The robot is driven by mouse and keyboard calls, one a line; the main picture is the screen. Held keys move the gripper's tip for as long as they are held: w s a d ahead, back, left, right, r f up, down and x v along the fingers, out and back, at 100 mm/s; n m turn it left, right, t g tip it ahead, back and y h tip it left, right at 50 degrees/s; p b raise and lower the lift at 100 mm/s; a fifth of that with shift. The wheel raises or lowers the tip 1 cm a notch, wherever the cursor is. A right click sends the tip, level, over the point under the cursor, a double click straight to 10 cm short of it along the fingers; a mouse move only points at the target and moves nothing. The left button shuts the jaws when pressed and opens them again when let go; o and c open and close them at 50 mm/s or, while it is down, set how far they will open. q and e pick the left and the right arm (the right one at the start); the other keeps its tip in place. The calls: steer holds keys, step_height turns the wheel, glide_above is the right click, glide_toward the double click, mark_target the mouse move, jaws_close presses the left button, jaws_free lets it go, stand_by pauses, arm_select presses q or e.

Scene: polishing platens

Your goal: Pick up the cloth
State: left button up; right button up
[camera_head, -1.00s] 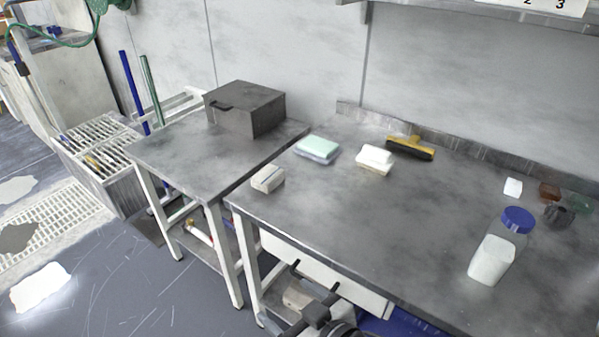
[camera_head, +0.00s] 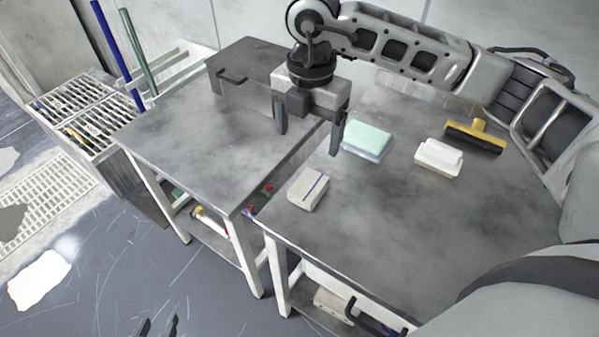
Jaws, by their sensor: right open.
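A mint-green folded pad (camera_head: 368,135) with a pale blue underside, which looks like the cloth, lies on the right-hand grey worktable (camera_head: 400,215). My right gripper (camera_head: 308,143) points down, open and empty, over the gap between the two tables, left of the pad. Its right finger is near the pad's left edge; I cannot tell its exact height. A beige block with a dark stripe (camera_head: 309,190) lies below the gripper in the picture, near the table's left corner. Only the dark tips of my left gripper (camera_head: 159,327) show at the bottom edge, over the floor.
A white block (camera_head: 438,157) and a yellow-and-black squeegee (camera_head: 474,136) lie right of the pad. A dark metal box (camera_head: 243,75) stands on the left table (camera_head: 185,140). Slotted racks (camera_head: 85,112) stand further left. The right table's front middle is clear.

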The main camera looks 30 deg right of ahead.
glide_above(309, 184)
step_height(309, 184, down, 9)
steer(key=shift+s+a+f, duration=0.1)
steer(key=shift+s, duration=0.05)
steer(key=shift+f+p, duration=0.65)
steer(key=shift+f, duration=2.5)
steer(key=c, duration=1.1)
